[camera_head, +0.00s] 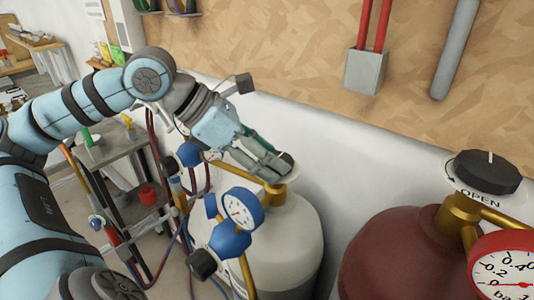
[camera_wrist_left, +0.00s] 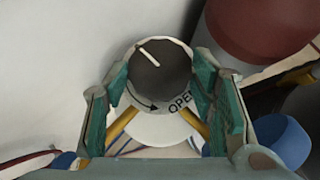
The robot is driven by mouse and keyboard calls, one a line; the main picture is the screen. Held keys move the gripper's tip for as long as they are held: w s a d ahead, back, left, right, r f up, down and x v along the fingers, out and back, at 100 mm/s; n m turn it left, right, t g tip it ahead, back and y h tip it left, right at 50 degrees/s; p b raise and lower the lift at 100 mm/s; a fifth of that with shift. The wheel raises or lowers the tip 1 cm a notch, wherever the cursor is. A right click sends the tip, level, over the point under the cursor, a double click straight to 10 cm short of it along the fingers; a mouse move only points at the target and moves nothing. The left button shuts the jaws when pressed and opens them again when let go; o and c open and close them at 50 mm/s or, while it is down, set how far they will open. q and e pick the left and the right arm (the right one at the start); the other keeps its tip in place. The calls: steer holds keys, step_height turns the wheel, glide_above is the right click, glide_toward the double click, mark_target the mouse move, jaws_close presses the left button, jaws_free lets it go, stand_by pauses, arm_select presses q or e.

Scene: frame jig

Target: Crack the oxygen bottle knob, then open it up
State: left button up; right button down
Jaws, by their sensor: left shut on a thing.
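The oxygen bottle (camera_head: 285,235) is the pale grey cylinder right of centre in the head view, with a brass valve (camera_head: 272,194) and a blue gauge (camera_head: 241,209). My left gripper (camera_head: 275,163) is at the top of this valve and is shut on the black knob (camera_head: 286,160), mostly hidden there by the fingers. In the left wrist view the round knob (camera_wrist_left: 160,68) sits between the green finger pads, its white mark pointing to the upper left. Below it is a white disc (camera_wrist_left: 152,118) with an arrow and partly hidden "OPEN" lettering. My right gripper is not in view.
A dark red bottle (camera_head: 390,255) with a black knob (camera_head: 487,172) and red gauge (camera_head: 503,268) stands at the right. A grey cart (camera_head: 120,170) and hoses are at the left. A grey box (camera_head: 366,71) with red pipes is on the wall behind.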

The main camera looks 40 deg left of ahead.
arm_select(q)
steer(key=shift+s+d+r+n+t+y+p, duration=0.15)
steer(key=shift+n+t+y+p, duration=0.2)
steer(key=shift+n+y, duration=0.2)
steer(key=shift+n+t+y+p, duration=0.3)
steer(key=shift+n+p, duration=0.2)
steer(key=shift+n, duration=0.25)
steer(key=shift+d+r+n+y, duration=0.1)
steer(key=shift+d+n+y, duration=0.1)
steer(key=shift+n+y, duration=0.55)
steer(key=shift+n, duration=0.35)
steer(key=shift+t, duration=0.25)
steer(key=shift+f, duration=0.2)
steer(key=o, duration=1.1)
steer(key=shift+o, duration=0.2)
